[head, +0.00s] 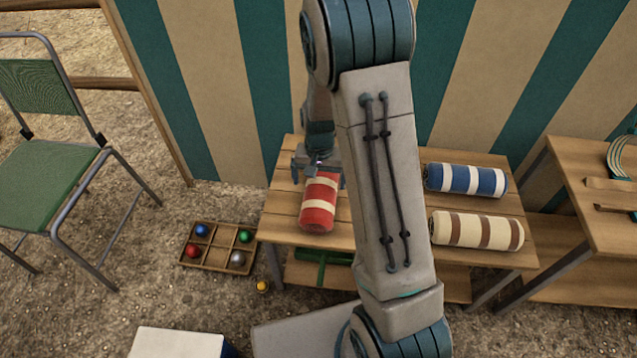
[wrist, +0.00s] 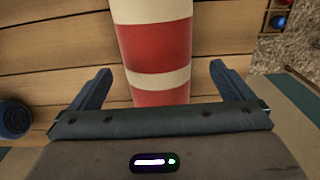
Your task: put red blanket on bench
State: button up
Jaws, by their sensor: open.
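The red blanket (head: 318,205) is a roll with cream bands, lying on the left part of the slatted wooden bench (head: 279,228). In the wrist view the red blanket (wrist: 155,45) runs between my open fingers. My gripper (head: 318,172) is over the blanket's far end, with one finger on each side of the roll. In the wrist view my gripper (wrist: 160,85) shows a gap between each finger and the roll. The bench's middle is hidden behind my arm in the head view.
A blue-striped roll (head: 467,180) and a cream-and-brown roll (head: 476,230) lie on the bench's right part. A divided tray of coloured balls (head: 217,259) and a yellow ball (head: 262,286) are on the ground. A green chair (head: 45,185) stands left, another wooden table (head: 578,205) right.

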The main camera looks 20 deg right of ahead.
aim_at(319, 184)
notch_tip(319, 184, up, 9)
jog(key=p, duration=0.2)
jog(key=s+r+n, duration=0.2)
jog(key=s+r, duration=0.4)
jog(key=s, duration=0.3)
jog(key=s+r+n+t, duration=0.1)
jog(key=s+r+n, duration=0.1)
jog(key=s+r, duration=0.4)
jog(key=s, duration=0.4)
jog(key=shift+s+n, duration=0.25)
jog(key=shift+n, duration=0.05)
